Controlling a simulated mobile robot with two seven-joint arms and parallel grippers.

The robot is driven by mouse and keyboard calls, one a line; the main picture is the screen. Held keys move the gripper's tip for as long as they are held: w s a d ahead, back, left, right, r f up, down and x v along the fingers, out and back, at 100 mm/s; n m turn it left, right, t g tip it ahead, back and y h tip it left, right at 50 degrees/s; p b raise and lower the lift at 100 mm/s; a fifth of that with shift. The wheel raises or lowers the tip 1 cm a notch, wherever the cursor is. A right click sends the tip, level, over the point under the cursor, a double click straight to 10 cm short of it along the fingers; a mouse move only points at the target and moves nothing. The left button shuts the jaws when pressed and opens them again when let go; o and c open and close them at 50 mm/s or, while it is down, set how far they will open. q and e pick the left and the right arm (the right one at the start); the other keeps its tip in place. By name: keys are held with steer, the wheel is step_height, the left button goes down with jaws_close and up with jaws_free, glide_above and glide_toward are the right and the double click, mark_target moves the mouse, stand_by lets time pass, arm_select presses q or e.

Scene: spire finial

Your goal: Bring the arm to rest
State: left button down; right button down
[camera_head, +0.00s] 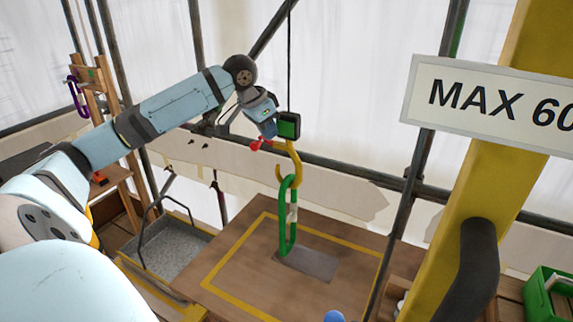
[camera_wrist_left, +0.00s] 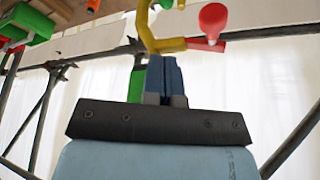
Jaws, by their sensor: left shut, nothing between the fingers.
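My left arm reaches in from the left in the head view. Its gripper (camera_head: 268,130) is beside the green hoist block (camera_head: 289,125) on the hanging line. In the left wrist view the blue fingers (camera_wrist_left: 165,75) are together with nothing between them. A yellow hook (camera_head: 290,160) hangs below the block and also shows just beyond the fingertips in the wrist view (camera_wrist_left: 150,35). A green link (camera_head: 284,220) hangs from the hook above the table. A red knob (camera_head: 255,145) is close to the gripper; whether they touch I cannot tell. My right gripper is not seen.
A wooden table (camera_head: 235,270) with a yellow outline lies below the link. A yellow post (camera_head: 465,190) and a "MAX 60" sign (camera_head: 490,103) stand at the right. A purple link (camera_head: 78,98) hangs on a wooden rack at the left. A green crate (camera_head: 545,295) is lower right.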

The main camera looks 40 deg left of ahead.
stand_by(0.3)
arm_select(q)
steer(key=s+d+f+m+g, duration=0.1)
steer(key=s+d+f, duration=0.3)
steer(key=d+f, duration=0.55)
steer(key=s+d+f+m, duration=0.1)
steer(key=s+d+f, duration=0.3)
steer(key=d+f, duration=0.55)
steer(key=s+d+f+n, duration=0.1)
steer(key=s+d+f, duration=0.35)
steer(key=s, duration=0.45)
steer(key=s+d+f+n, duration=0.1)
steer(key=s+d+f, duration=0.35)
steer(key=s, duration=0.55)
steer(key=w+d+f+t+h, duration=0.1)
steer(key=w+d+f+t, duration=0.1)
steer(key=f, duration=0.5)
steer(key=w+d+f+t, duration=0.3)
steer(key=d+f+t, duration=0.1)
steer(key=f, duration=0.3)
steer(key=shift+w+f+t+h, duration=0.3)
steer(key=shift+f+t+h, duration=0.1)
steer(key=shift+t, duration=0.3)
steer(key=shift+r, duration=0.1)
